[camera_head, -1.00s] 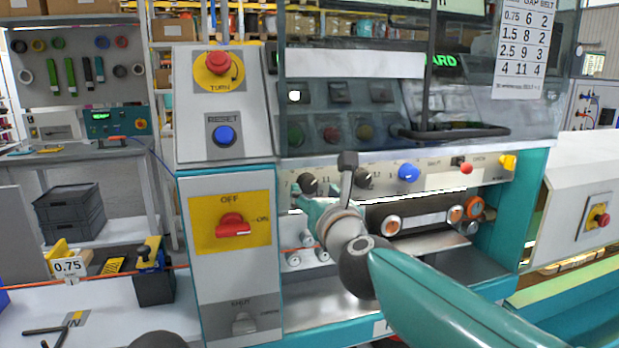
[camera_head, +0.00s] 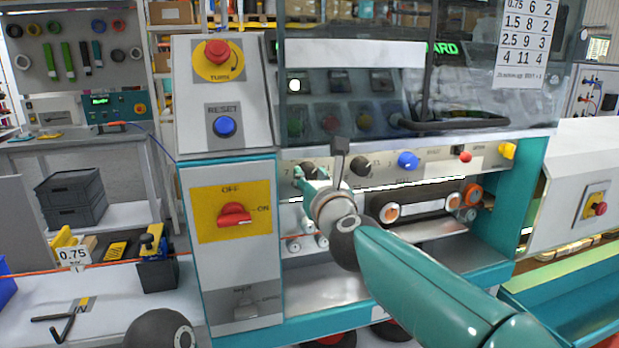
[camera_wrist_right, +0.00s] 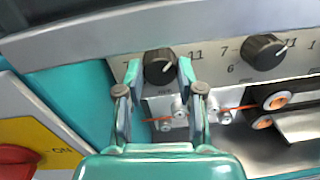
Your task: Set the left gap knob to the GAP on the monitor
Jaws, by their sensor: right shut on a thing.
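The left gap knob (camera_wrist_right: 158,68) is black and round, on a grey panel with the numbers 7 and 11 beside it. My right gripper (camera_wrist_right: 160,75) has one finger on each side of this knob and is shut on it. In the head view the knob (camera_head: 309,168) is partly covered by my right gripper (camera_head: 312,182). Its pointer is too small to read. A second black knob (camera_wrist_right: 264,52) sits to the right, also in the head view (camera_head: 360,165). The monitor's GAP value is not readable; only part of some green text (camera_head: 445,48) shows. My left gripper is out of view.
A GAP BELT chart (camera_head: 527,40) hangs upper right. Rollers with orange cable (camera_wrist_right: 265,123) lie below the knobs. A red OFF/ON switch (camera_head: 235,214) is at left.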

